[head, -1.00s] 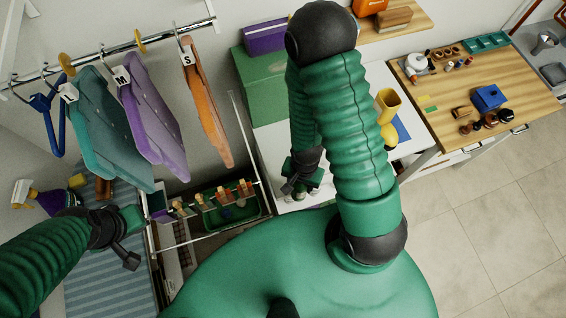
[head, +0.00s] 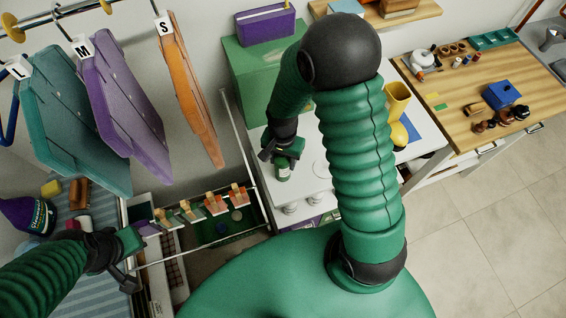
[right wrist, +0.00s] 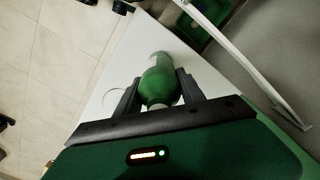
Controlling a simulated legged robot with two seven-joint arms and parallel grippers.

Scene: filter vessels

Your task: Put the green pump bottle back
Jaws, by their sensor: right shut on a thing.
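The green pump bottle (head: 284,172) is in my right gripper (head: 282,155), over the left part of the white counter (head: 310,182). In the right wrist view, the bottle (right wrist: 158,82) sits between the two dark fingers (right wrist: 158,95), which are shut on it. I cannot tell whether its base touches the counter. A thin ring outline (head: 321,169) is marked on the counter to the right of the bottle; it also shows in the right wrist view (right wrist: 113,99). My left gripper (head: 128,262) is at the lower left, away from the bottle; its jaw opening is unclear.
A green box (head: 255,75) with a purple case (head: 265,24) on top stands behind the counter. A yellow pitcher (head: 397,100) is to the right, partly behind my arm. A clothes-peg line (head: 190,220) and hanging garments (head: 125,105) are on the left. The counter around the ring is clear.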

